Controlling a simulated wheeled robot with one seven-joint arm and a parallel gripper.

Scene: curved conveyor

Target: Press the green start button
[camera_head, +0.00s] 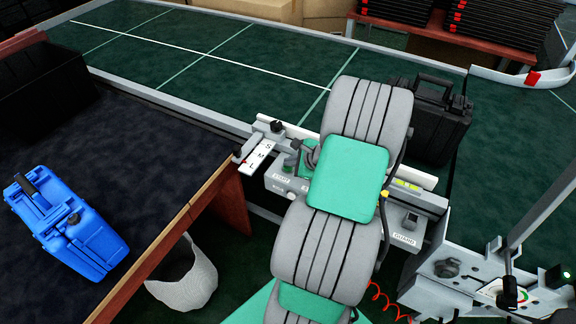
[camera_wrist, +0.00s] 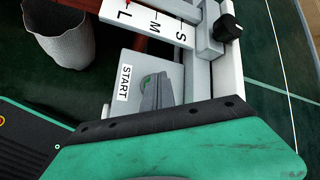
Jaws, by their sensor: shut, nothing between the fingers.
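The grey control panel (camera_head: 270,184) is fixed to the near side of the conveyor, partly behind my arm. In the wrist view its white START label (camera_wrist: 124,83) is readable. The green start button (camera_wrist: 147,80) shows as a small green patch beside that label, mostly covered by my gripper (camera_wrist: 158,92). The fingers are closed with nothing between them, right at the button. I cannot tell whether they touch it or whether it is pressed in. In the head view my arm hides much of this area.
A size selector plate (camera_head: 262,157) marked S, M, L sits just above the panel. A black case (camera_head: 437,120) stands on the green conveyor belt (camera_head: 230,60). A blue case (camera_head: 68,225) lies on the dark table at left. A pale bin (camera_head: 184,281) stands below.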

